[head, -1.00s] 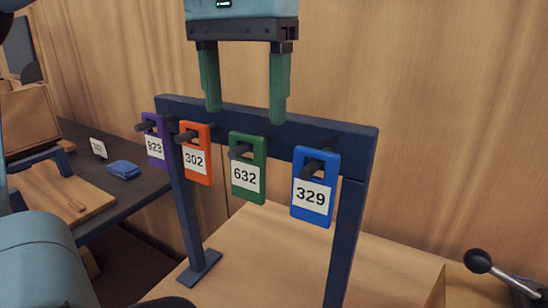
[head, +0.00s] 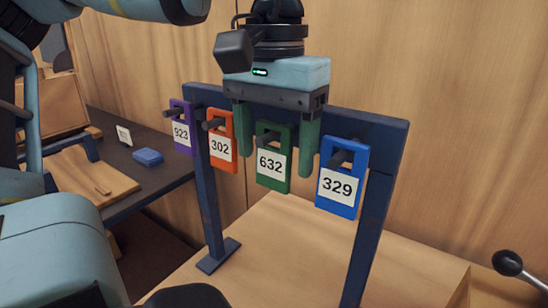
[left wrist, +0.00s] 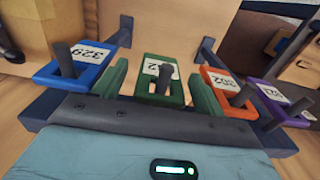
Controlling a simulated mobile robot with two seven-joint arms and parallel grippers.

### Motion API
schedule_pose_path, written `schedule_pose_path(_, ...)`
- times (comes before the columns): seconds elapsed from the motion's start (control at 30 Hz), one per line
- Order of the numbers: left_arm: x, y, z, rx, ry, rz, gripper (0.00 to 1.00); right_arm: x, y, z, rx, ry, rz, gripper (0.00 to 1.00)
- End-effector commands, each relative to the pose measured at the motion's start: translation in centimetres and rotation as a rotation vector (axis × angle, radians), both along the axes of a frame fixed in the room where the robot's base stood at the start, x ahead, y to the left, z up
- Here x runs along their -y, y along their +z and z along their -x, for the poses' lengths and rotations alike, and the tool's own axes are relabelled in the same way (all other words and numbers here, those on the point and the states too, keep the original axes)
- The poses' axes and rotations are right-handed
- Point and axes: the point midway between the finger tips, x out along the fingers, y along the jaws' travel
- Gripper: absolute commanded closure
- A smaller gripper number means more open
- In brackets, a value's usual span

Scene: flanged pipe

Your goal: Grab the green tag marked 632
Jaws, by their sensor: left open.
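The green tag marked 632 (head: 273,157) hangs from a dark peg on a dark blue rack (head: 392,130). My left gripper (head: 273,160) is open, with its two green fingers pointing down on either side of this tag. In the left wrist view the green tag (left wrist: 160,85) lies between the open fingers (left wrist: 159,88), and its peg sticks out through its slot. I see no clear contact between fingers and tag. My right gripper is not in view.
An orange tag 302 (head: 221,141) and a purple tag 923 (head: 182,128) hang to the left, a blue tag 329 (head: 342,180) to the right, close to the fingers. A dark side table (head: 150,178) holds a blue block (head: 148,157). A lever knob (head: 507,263) stands at lower right.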

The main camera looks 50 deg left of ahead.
Motion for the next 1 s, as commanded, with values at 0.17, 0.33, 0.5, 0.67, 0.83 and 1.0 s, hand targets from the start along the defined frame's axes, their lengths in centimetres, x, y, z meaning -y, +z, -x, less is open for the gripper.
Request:
schedule_pose_path(0.17, -0.01, -0.25, -0.01, 0.001, 0.000, 0.001, 0.29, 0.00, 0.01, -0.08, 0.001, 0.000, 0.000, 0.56)
schedule_pose_path(0.33, -0.01, -0.23, -0.01, 0.001, 0.000, 0.001, 0.40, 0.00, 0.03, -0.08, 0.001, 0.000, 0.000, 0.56)
schedule_pose_path(0.5, -0.01, -0.22, -0.01, 0.001, 0.001, 0.001, 0.62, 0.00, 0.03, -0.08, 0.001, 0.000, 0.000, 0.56)
schedule_pose_path(0.67, -0.01, -0.21, -0.01, 0.001, 0.000, 0.001, 0.76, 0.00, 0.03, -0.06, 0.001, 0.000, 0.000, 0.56)
schedule_pose_path(0.83, -0.01, -0.21, -0.01, 0.001, 0.001, 0.000, 0.76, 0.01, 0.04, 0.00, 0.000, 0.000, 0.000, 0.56)
schedule_pose_path(1.0, -0.02, -0.06, 0.17, 0.001, 0.002, 0.001, 0.76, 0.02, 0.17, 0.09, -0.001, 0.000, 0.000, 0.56)
